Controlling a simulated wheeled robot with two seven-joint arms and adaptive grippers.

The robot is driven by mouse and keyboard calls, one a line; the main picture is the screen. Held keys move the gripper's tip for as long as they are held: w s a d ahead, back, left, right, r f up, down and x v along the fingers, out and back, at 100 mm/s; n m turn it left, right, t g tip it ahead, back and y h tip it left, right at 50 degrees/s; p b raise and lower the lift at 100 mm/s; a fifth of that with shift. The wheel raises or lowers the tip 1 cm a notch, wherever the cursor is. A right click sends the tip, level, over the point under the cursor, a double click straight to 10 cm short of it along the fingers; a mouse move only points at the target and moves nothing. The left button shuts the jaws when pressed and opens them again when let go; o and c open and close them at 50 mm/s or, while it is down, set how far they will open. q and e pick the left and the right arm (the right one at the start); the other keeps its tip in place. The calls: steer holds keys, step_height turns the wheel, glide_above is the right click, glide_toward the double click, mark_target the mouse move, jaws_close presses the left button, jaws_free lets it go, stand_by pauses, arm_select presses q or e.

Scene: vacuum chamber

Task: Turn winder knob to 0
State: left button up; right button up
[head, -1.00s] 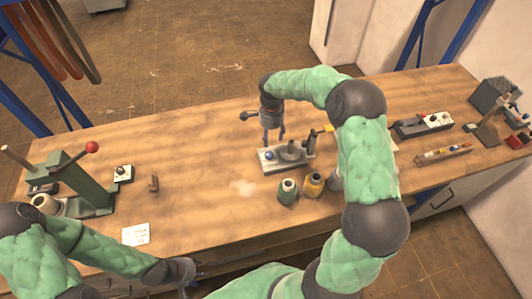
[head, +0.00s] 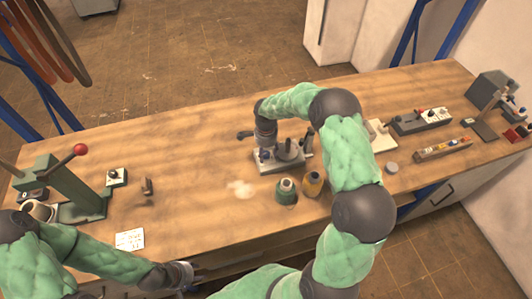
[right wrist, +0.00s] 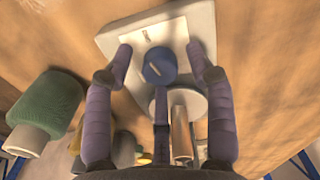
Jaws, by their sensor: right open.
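The winder (head: 290,163) is a pale base plate with a grey round part and an upright post. Its blue knob (head: 264,155) also shows in the right wrist view (right wrist: 160,67), beside a small dark mark on a white label (right wrist: 147,36). My right gripper (head: 265,152) points down over the knob. In the right wrist view its open fingers (right wrist: 158,50) stand on either side of the knob, with gaps between. The setting that the knob points to is too small to read. My left gripper (head: 188,275) is low, at the table's front edge; its fingers are unclear.
A green spool (head: 286,192) and a yellow spool (head: 313,184) stand just in front of the winder. A green press with a red ball lever (head: 80,150) stands at left, a switch box (head: 420,121) at right. The wooden table (head: 190,190) is mostly clear left of the winder.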

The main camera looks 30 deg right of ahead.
steer(key=shift+f, duration=0.3)
jaws_close()
